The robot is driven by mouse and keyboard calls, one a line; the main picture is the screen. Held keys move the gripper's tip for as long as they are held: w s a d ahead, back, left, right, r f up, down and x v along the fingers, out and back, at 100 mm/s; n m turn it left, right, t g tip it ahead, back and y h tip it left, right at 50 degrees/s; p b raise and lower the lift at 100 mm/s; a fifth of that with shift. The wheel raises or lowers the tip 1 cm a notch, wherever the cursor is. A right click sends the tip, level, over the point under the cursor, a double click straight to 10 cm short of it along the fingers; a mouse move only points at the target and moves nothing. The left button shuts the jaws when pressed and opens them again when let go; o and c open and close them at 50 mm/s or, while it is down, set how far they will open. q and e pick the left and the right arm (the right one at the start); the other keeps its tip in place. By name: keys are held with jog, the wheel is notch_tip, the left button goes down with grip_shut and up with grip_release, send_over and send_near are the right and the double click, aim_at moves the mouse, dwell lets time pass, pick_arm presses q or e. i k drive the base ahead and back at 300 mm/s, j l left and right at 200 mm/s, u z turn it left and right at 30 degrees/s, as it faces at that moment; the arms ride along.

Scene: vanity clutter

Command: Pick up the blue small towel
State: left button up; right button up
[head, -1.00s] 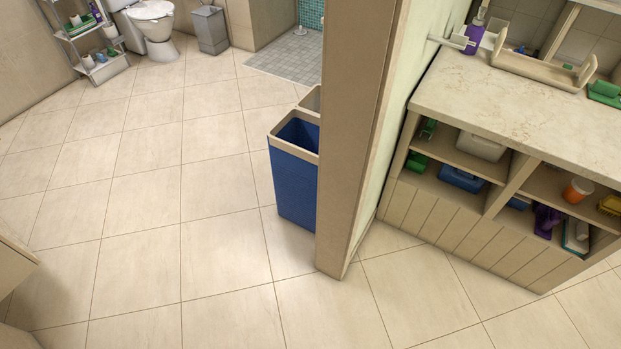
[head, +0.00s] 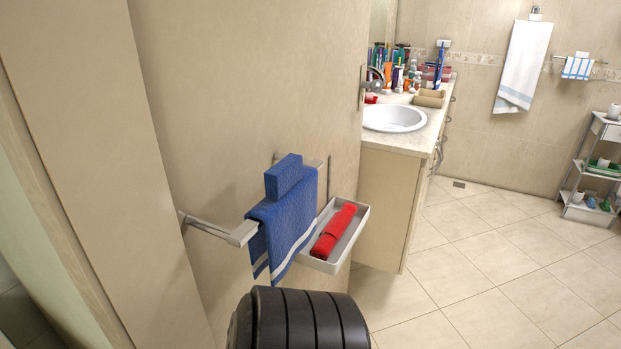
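A blue towel (head: 290,222) with white stripes near its lower edge hangs over a wall-mounted bar at the middle left of the head view. A smaller, thick blue block-like piece (head: 284,178), possibly a folded cloth, stands at its top edge. I cannot tell which of the two is the small towel, or whether they are one piece. Neither of my grippers is in view.
The bar (head: 208,228) sticks out from the beige wall. Beside the towel, a white tray (head: 359,222) holds a red rolled cloth (head: 333,231). A sink counter (head: 431,130) with bottles stands behind. White towels (head: 522,65) hang on the far wall.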

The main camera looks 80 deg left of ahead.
aim_at(287, 211)
jog(key=u, duration=0.45)
jog(key=k+j+u, duration=0.1)
jog(key=u, duration=0.4)
jog(key=j+u, duration=0.15)
jog(key=u, duration=0.3)
jog(key=j+u, duration=0.1)
jog(key=u, duration=0.4)
jog(key=j+u, duration=0.1)
jog(key=u, duration=0.35)
jog(key=l+u, duration=0.3)
jog(key=l, duration=0.2)
jog(key=k+l+u, duration=0.1)
jog(key=l+u, duration=0.25)
jog(key=k+l+u, duration=0.15)
jog(key=l+u, duration=0.15)
jog(key=l, duration=0.25)
